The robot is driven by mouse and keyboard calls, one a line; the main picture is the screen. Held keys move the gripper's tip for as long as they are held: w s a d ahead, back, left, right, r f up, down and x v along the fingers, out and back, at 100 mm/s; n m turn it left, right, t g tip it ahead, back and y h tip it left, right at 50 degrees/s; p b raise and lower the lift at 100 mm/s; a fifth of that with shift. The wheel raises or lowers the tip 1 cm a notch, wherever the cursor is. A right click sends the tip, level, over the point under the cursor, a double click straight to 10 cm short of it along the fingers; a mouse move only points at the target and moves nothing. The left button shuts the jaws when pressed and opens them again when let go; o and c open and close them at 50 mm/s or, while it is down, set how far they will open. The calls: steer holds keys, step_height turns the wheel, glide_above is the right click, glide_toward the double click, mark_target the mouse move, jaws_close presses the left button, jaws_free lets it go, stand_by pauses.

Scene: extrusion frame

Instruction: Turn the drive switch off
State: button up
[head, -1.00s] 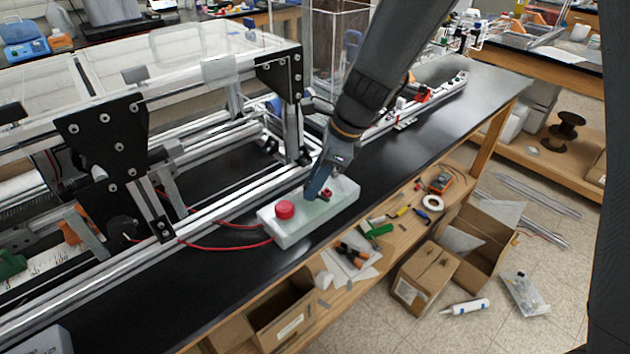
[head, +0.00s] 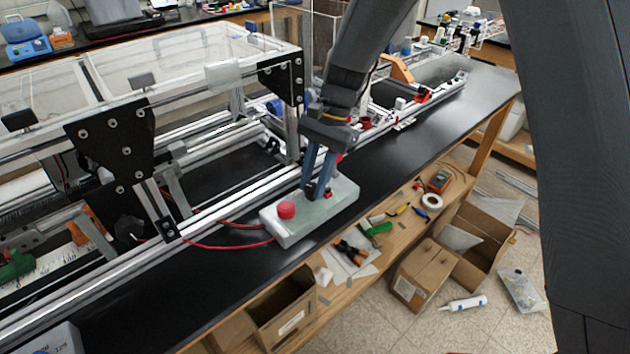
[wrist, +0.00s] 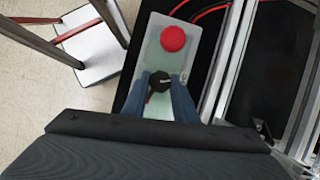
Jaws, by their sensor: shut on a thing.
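The pale control box (head: 335,217) sits on the black bench top in front of the extrusion frame. It carries a round red button (head: 286,210) at its left end. My gripper (head: 316,194) is down at the right half of the box. In the wrist view, my gripper (wrist: 160,84) is shut on the black knob of the drive switch (wrist: 160,80), with one finger on each side. The red button (wrist: 173,38) stands clear of the fingers. The knob's pointing direction is hard to make out, and the fingers hide most of it in the head view.
Red cables (head: 225,243) run from the box's left end to the frame. The aluminium extrusion frame (head: 180,215) stands close behind the box. A wooden shelf below the bench holds tools and a tape roll (head: 431,201). Cardboard boxes (head: 424,277) stand at the lower right.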

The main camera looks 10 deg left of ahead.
steer(key=shift+a+n+g+h, duration=0.15)
steer(key=shift+n+h, duration=0.25)
steer(key=shift+n, duration=0.65)
steer(key=shift+n+g+h, duration=0.25)
steer(key=shift+n+h, duration=0.15)
steer(key=shift+n, duration=0.65)
steer(key=o, duration=1)
steer(key=shift+o, duration=0.2)
steer(key=b+v, duration=0.2)
steer(key=v, duration=0.5)
steer(key=shift+r+b, duration=0.4)
steer(key=shift+w, duration=0.15)
steer(key=s+d+f+t, duration=0.2)
steer(key=s+d, duration=0.2)
steer(key=d, duration=0.5)
steer(key=s+d+f+n+t+b, duration=0.1)
steer(key=s+d+f+t, duration=0.1)
steer(key=d, duration=0.7)
steer(key=s+d+f+n+t+b, duration=0.1)
steer(key=s+d+f+t, duration=0.1)
steer(key=s+d, duration=0.4)
steer(key=d+f, duration=0.1)
steer(key=d, duration=0.2)
steer(key=shift+s+d+f+h, duration=0.25)
steer(key=shift+s+d+h, duration=0.1)
steer(key=shift+d+h, duration=0.05)
